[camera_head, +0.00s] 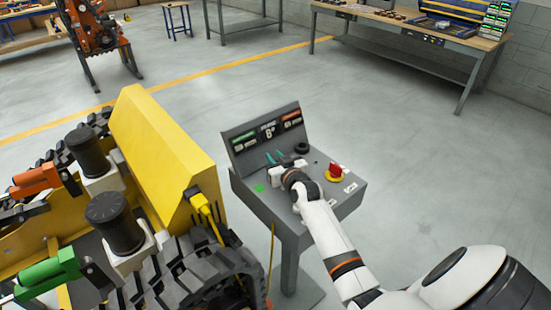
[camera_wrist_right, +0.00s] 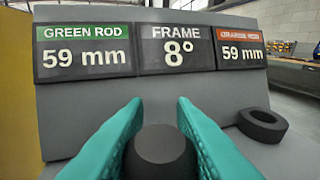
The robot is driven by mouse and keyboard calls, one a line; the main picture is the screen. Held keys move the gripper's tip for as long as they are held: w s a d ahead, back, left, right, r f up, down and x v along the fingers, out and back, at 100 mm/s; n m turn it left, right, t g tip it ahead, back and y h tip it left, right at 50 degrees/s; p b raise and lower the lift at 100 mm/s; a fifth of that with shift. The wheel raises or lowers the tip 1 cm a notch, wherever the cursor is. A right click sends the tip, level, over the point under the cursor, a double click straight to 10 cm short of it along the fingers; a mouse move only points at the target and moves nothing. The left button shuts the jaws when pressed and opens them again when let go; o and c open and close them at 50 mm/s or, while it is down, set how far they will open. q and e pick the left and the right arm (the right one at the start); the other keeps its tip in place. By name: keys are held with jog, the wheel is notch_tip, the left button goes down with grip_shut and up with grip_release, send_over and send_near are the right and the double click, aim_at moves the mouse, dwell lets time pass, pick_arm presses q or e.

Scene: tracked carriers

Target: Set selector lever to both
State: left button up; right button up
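The control console (camera_head: 252,190) stands right of the yellow machine. My right gripper (camera_head: 275,157) reaches over its sloped top, teal fingertips pointing at the display panel. In the right wrist view, the teal fingers (camera_wrist_right: 160,108) lie on both sides of a round black knob (camera_wrist_right: 160,152), and no gap shows between knob and fingers. The knob looks like the selector lever's top; its shaft and position marks are hidden. The display (camera_wrist_right: 178,50) reads green rod 59 mm, frame 8°, orange rod 59 mm. My left gripper is not in view.
A black ring-shaped part (camera_wrist_right: 262,124) lies right of the fingers. The yellow tracked machine (camera_head: 160,150) stands close on the left. Open floor (camera_head: 440,170) lies to the right.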

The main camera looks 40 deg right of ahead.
jog(key=o, duration=0.4)
jog(key=shift+o, duration=0.2)
jog(key=b+v, duration=0.1)
jog(key=v, duration=1.1)
jog(key=shift+a+f, duration=0.1)
